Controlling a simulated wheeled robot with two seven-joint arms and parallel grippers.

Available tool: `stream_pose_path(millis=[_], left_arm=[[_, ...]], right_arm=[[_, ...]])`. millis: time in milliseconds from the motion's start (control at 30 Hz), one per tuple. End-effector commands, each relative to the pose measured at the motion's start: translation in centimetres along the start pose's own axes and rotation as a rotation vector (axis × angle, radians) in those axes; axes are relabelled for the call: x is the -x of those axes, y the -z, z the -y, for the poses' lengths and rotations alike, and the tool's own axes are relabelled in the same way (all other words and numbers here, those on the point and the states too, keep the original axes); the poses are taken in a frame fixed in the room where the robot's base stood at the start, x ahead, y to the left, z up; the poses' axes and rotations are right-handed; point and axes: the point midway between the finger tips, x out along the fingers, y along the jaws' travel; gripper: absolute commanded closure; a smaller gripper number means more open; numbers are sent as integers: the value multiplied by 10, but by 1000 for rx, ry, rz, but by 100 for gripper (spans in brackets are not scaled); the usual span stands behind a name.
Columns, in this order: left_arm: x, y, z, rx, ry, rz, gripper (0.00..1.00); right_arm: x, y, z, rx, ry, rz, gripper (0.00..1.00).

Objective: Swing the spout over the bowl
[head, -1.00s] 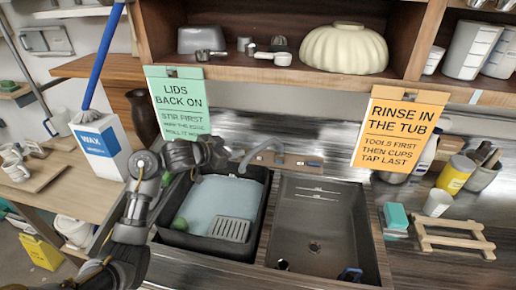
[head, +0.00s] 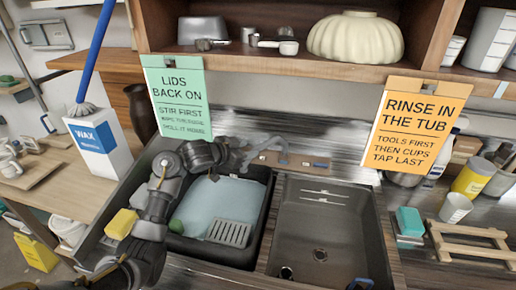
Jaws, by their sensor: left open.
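The metal spout (head: 265,146) arches from the tap at the back of the sink. Its free end hangs to the left, near the back right corner of the black tub (head: 262,219). The bare steel bowl (head: 335,222) lies to the right of the tub and is empty, with a round drain. My left gripper (head: 240,153) is open just left of the spout, close to its free end. I cannot tell whether it touches the spout.
The tub holds pale water, a green round thing (head: 176,225) and a grey grate (head: 229,232). A green sign (head: 178,97) and an orange sign (head: 411,122) hang from the shelf. A yellow block (head: 121,224) shows beside my left arm. A wooden rack (head: 470,241) stands right.

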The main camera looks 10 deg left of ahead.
Motion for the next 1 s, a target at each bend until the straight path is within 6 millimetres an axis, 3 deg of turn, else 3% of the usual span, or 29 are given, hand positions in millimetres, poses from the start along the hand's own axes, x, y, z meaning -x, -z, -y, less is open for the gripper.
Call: stream_pose_path(millis=[100,300,767,1000], left_arm=[[-24,1,-1,3,-4,1,57],[-51,1,-1,1,-3,0,57],[-62,0,-1,-2,-1,0,57],[-62,0,-1,-2,-1,0,88]], right_arm=[[2,0,0,0,-1,0,64],[4,0,-1,1,-2,0,64],[4,0,-2,1,-2,1,64],[4,0,-2,0,-2,2,64]])
